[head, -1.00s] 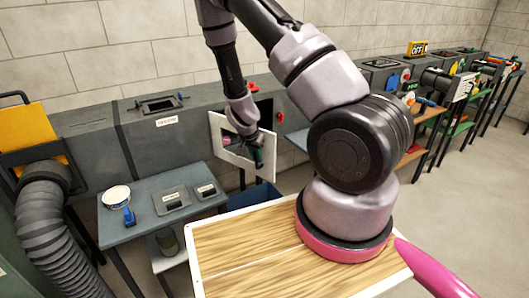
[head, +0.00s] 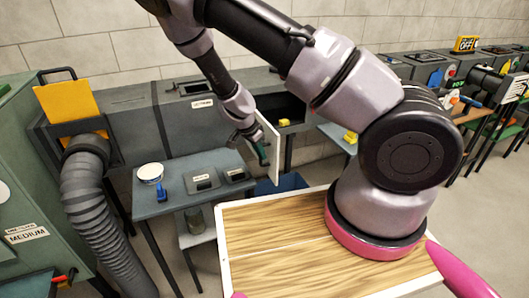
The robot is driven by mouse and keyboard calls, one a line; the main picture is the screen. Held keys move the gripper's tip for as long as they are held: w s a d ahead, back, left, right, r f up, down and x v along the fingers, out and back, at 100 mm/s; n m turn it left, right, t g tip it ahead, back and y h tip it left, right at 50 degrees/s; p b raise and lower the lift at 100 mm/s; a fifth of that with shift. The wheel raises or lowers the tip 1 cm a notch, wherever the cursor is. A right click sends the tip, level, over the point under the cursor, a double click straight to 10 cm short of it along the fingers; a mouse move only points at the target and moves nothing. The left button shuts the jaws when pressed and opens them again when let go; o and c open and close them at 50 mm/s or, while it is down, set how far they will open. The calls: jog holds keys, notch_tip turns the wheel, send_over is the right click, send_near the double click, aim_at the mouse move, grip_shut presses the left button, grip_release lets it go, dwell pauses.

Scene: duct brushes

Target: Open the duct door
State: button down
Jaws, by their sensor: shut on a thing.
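The duct door (head: 272,146) is a white panel, seen nearly edge-on at the front of the grey duct (head: 140,125). It stands swung out from the duct. The dark opening (head: 296,108) shows to its right, with a small yellow object (head: 284,122) inside. My gripper (head: 262,156) is at the left face of the door, shut on the door's handle or edge. The fingertips are small and partly hidden, so the exact part held cannot be told.
A grey table (head: 205,163) with a white bowl (head: 151,173), a blue brush (head: 162,191) and trays stands left of the door. A blue bin (head: 282,184) is below. A ribbed hose (head: 88,200) hangs at left. Another yellow object (head: 351,137) lies right.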

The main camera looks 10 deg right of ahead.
jog(key=shift+a, duration=0.1)
dwell(0.3)
jog(key=c, duration=0.9)
grip_release()
jog(key=shift+w, duration=0.1)
jog(key=v, duration=1)
jog(key=shift+a+r, duration=0.1)
jog(key=shift+r, duration=0.3)
